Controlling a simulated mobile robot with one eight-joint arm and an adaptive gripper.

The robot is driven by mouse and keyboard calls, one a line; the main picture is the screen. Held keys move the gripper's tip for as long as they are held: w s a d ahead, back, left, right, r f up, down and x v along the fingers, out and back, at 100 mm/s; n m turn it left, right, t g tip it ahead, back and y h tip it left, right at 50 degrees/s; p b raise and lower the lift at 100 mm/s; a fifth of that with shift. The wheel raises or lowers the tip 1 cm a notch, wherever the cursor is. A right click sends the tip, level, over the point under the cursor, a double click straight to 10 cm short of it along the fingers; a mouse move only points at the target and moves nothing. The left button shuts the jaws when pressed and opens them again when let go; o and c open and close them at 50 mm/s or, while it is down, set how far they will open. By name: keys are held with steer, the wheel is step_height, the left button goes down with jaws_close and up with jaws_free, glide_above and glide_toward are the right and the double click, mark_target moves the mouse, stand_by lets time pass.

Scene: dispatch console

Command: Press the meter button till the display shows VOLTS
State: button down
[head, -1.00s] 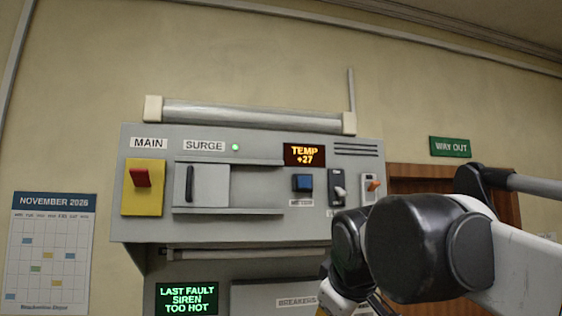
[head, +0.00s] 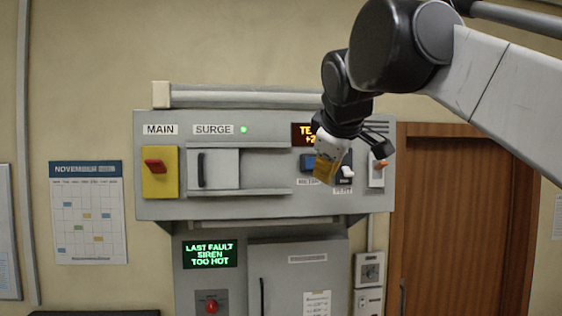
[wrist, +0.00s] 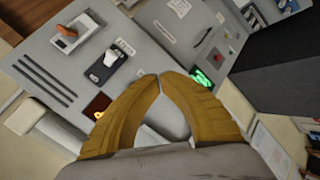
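The meter button (head: 308,162) is blue and sits on the grey wall console above a METER label, partly covered by my gripper. The amber display (head: 302,133) above it reads TEMP, partly hidden by my arm; it also shows at the lower left of the wrist view (wrist: 97,106), too small to read. My gripper (head: 323,175), with yellow fingers, is in front of the console just right of the button. In the wrist view its fingertips (wrist: 161,76) meet with nothing between them. The button is hidden there. I cannot tell whether the gripper touches the console.
A VENT switch (head: 347,172) and an orange-tipped switch (head: 378,163) sit right of the button. A sliding cover (head: 215,170) under SURGE and a red MAIN switch (head: 155,166) are at left. Below is a green fault screen (head: 210,254). A wooden door (head: 455,220) stands at right.

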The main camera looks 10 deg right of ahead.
mark_target(314, 168)
steer(key=shift+w, duration=0.1)
steer(key=w+p, duration=0.2)
steer(key=w, duration=0.6)
steer(key=shift+w, duration=0.3)
steer(key=shift+w, duration=0.1)
stand_by(1.2)
steer(key=shift+w+p, duration=0.35)
steer(key=shift+p, duration=0.1)
steer(key=shift+w+p, duration=0.35)
stand_by(0.7)
steer(key=shift+s, duration=0.8)
